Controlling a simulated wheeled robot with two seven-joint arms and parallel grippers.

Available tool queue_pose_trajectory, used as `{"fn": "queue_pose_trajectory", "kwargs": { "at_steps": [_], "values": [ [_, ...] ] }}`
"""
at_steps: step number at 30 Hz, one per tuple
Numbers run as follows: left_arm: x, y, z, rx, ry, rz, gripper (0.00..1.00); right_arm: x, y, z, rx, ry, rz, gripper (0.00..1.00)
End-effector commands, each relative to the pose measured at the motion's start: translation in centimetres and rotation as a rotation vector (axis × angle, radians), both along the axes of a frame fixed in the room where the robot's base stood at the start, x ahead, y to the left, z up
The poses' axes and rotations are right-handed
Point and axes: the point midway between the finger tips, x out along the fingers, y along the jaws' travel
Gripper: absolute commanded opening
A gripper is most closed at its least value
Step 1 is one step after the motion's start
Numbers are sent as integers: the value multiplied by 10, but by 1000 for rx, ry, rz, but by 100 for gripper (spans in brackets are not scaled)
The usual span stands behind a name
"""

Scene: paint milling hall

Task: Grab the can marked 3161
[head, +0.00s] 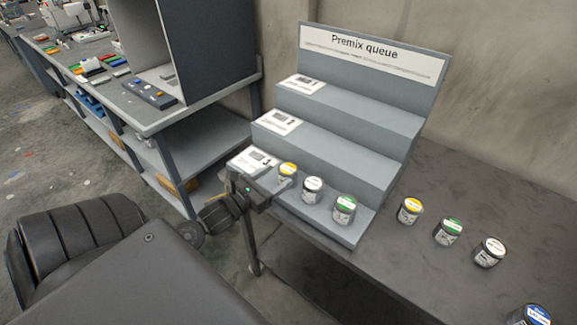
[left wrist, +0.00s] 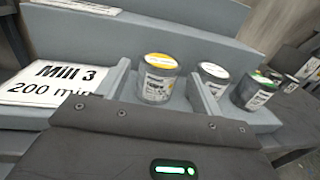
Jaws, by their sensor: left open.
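The lowest step of the grey stepped rack (head: 345,127) bears a yellow-lidded can (head: 287,172), a white-lidded can (head: 313,190) and a green-lidded can (head: 344,210). Their numbers are too small or blurred to read, so I cannot tell which can is 3161. My left gripper (head: 262,190) is open at the front left of the lowest step, close to the yellow-lidded can. In the left wrist view that can (left wrist: 157,80) stands upright between the two open fingers. I cannot tell whether they touch it. My right gripper is not in view.
A yellow-lidded can (head: 410,211), a green-lidded can (head: 448,232), a white-lidded can (head: 490,252) and a blue-lidded can (head: 530,315) stand on the dark table (head: 455,190) right of the rack. A "Mill 3" card (left wrist: 62,82) lies left of the step's cans. The upper steps hold no cans.

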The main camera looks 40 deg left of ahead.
Motion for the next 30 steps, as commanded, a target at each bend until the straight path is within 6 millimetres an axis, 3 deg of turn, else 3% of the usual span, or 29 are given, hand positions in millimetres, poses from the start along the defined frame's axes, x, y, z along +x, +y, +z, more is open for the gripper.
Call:
{"fn": "queue_pose_trajectory", "kwargs": {
  "at_steps": [4,11,17,22,30],
  "values": [
    [17,-2,2,-2,-1,-1,66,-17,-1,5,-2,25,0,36],
    [24,-4,1,-2,0,-2,66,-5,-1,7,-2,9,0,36],
    [51,-7,9,-4,-1,-2,66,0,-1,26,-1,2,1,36],
    [70,-10,5,-3,0,-3,66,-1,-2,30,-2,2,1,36],
    [73,-10,3,-2,1,-4,66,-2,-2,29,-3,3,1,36]
  ]
}}
